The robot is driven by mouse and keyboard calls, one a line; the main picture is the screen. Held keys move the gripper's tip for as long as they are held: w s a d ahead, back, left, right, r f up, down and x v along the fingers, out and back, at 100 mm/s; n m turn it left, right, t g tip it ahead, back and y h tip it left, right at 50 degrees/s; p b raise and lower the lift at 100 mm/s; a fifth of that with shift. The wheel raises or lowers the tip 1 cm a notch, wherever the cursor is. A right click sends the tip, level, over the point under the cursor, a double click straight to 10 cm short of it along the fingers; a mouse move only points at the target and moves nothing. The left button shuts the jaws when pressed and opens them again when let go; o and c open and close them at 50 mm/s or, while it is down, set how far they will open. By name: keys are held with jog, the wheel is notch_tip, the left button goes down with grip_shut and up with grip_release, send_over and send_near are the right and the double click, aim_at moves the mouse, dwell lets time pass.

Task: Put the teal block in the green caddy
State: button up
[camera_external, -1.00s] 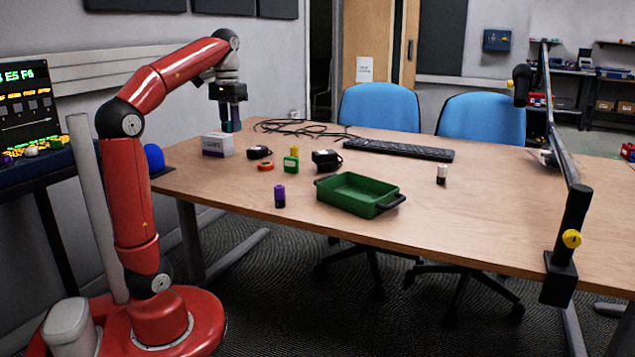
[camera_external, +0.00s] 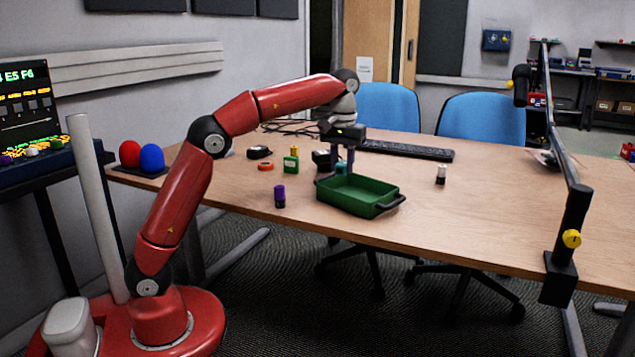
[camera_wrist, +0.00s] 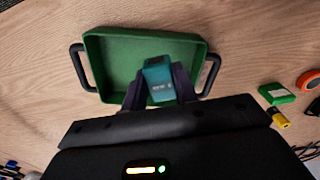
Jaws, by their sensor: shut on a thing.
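The green caddy (camera_external: 368,207) is an open tray with dark handles on the wooden table, and it looks empty apart from what hangs over it. In the wrist view the caddy (camera_wrist: 110,65) lies below my gripper. My gripper (camera_external: 345,168) is over the caddy's far-left part, pointing down. In the wrist view my gripper (camera_wrist: 160,92) is shut on the teal block (camera_wrist: 157,75), which has small markings on its face. The block overlaps the caddy's interior near its rim in that view. Its exact height above the floor of the caddy is hard to tell.
A purple-topped battery (camera_external: 280,197) stands left of the caddy. A green block (camera_external: 291,164), an orange ring (camera_external: 265,167) and black adapters (camera_external: 258,152) lie further left. A black-and-white battery (camera_external: 441,174) stands to the right. A keyboard (camera_external: 405,150) lies behind.

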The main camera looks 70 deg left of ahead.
jog(key=f, duration=0.5)
jog(key=shift+w+d, duration=0.1)
jog(key=shift+d, duration=0.15)
jog(key=shift+f+b, duration=0.9)
jog(key=shift+f, duration=0.65)
jog(key=shift+f, duration=0.2)
jog(key=o, duration=1)
jog(key=shift+c, duration=0.2)
jog(key=shift+r, duration=0.15)
